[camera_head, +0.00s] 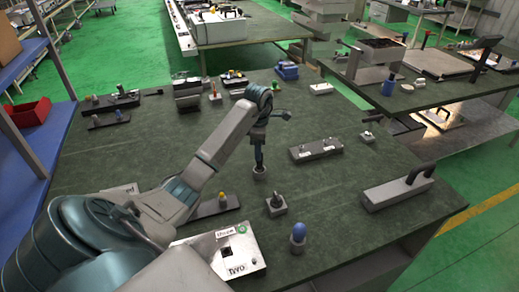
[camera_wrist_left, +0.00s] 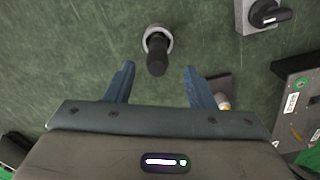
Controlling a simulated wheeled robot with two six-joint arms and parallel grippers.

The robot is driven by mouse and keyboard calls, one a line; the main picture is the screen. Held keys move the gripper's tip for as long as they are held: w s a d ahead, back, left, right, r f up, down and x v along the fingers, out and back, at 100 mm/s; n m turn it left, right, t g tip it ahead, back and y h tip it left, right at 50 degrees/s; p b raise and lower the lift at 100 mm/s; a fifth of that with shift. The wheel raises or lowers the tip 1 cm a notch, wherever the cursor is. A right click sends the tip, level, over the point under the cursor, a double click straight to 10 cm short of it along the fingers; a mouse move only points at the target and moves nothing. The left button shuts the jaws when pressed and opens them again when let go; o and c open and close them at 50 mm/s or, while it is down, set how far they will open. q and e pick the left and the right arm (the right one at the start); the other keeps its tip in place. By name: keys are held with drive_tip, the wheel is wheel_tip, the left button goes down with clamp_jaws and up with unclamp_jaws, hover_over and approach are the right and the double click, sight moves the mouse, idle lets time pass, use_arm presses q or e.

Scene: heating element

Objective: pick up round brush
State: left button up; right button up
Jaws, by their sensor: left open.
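The thing I take for the round brush (camera_wrist_left: 157,58) has a dark upright handle and a pale round base. In the wrist view it stands on the green table just beyond my open left gripper (camera_wrist_left: 158,76), roughly centred between the fingers. In the head view its pale base (camera_head: 260,173) shows directly below the left gripper (camera_head: 259,162), which points down. The gripper hides most of the handle there. The fingers look empty. My right gripper is in neither view.
A grey block with a black knob (camera_head: 276,205) stands close by on the right. A white box (camera_head: 228,252), a blue-topped item (camera_head: 298,234) and a grey block with a black handle (camera_head: 398,188) lie nearer the front. Bare tabletop (camera_head: 330,190) lies between them.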

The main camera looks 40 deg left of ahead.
sight(260, 163)
use_arm(q)
drive_tip(key=f+b, duration=0.1)
drive_tip(key=f, duration=0.1)
drive_tip(key=f+b, duration=0.4)
drive_tip(key=shift+w+f, duration=0.2)
drive_tip(key=shift+w, duration=0.05)
drive_tip(key=shift+f, duration=0.25)
drive_tip(key=shift+r, duration=0.1)
clamp_jaws()
